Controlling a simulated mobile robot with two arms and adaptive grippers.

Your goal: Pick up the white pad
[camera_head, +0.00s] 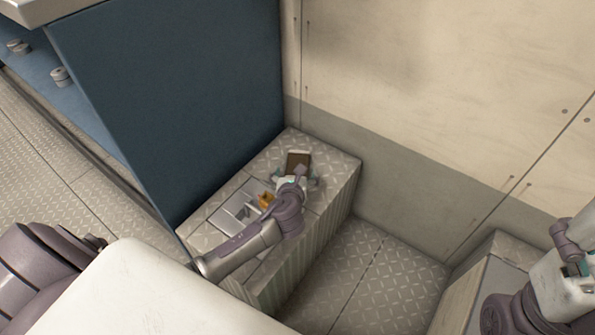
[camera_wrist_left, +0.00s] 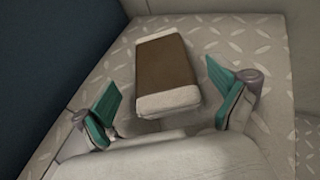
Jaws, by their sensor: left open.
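The white pad (camera_wrist_left: 168,101) lies flat on a diamond-plate ledge, with a broad brown band across its middle and pale ends. It also shows in the head view (camera_head: 298,159) near the far end of the ledge, mostly as its brown part. My left gripper (camera_head: 296,177) is open and empty just on the near side of the pad. In the left wrist view its teal fingers (camera_wrist_left: 163,85) stand apart, one toward each side of the pad's near end, with gaps to it. My right gripper (camera_head: 574,267) is partly in view at the right edge; its fingers are unclear.
The diamond-plate ledge (camera_head: 335,170) also bears a grey metal piece (camera_head: 238,210) and a small orange item (camera_head: 266,200) beside my left arm. A blue panel (camera_head: 175,95) rises on the left and a pale wall (camera_head: 430,90) behind. Lower floor (camera_head: 375,285) lies right.

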